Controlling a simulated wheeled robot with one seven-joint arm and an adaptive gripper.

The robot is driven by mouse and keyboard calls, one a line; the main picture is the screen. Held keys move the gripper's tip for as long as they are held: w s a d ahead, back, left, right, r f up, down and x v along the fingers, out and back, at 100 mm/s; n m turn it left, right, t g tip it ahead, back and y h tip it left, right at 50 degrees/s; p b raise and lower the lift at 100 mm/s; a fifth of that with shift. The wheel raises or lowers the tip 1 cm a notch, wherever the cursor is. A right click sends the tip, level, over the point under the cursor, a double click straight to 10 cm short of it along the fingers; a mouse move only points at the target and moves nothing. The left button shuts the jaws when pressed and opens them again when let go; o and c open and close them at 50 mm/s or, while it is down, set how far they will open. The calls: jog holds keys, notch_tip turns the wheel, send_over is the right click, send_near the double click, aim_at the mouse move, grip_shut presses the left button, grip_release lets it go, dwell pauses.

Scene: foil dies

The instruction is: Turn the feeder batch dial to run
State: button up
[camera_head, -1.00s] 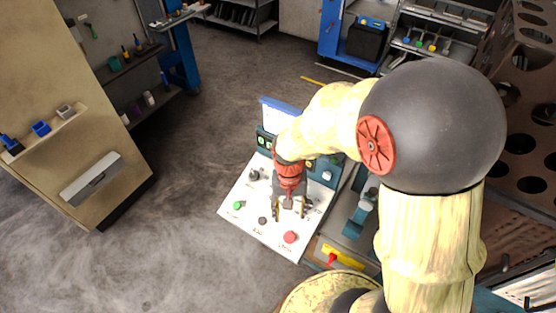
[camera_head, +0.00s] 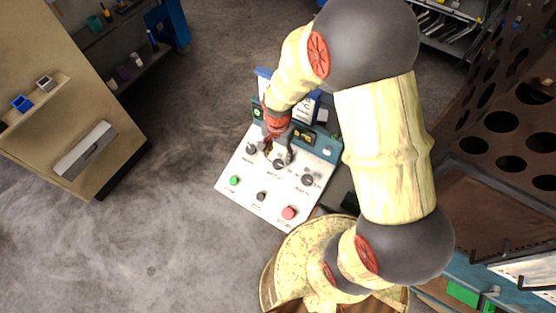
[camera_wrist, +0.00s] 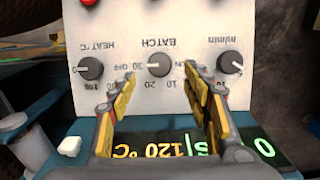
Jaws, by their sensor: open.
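The feeder panel (camera_head: 250,192) is a white sloped plate with a row of three dark dials. The batch dial (camera_head: 280,164) is the middle one; in the wrist view the batch dial (camera_wrist: 159,64) appears upside down, with 10, 20 and 30 marks around it. I cannot read clearly where its pointer stands. My gripper (camera_head: 278,153) is over the dial row; in the wrist view my gripper (camera_wrist: 160,75) is open, its yellow-padded fingers on either side of the batch dial. Whether they touch it I cannot tell.
The heat dial (camera_wrist: 89,68) and the m/min dial (camera_wrist: 229,63) sit close on either side. A green button (camera_head: 234,181), a black knob (camera_head: 261,196) and a red button (camera_head: 288,213) lie along the front. A lit display (camera_wrist: 170,149) stands behind the dials.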

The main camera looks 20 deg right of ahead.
aim_at(278, 163)
notch_tip(278, 163, down, 6)
jog(key=shift+r, duration=0.15)
jog(key=shift+c, duration=1.4)
jog(key=c, duration=0.7)
jog(key=shift+c, duration=0.8)
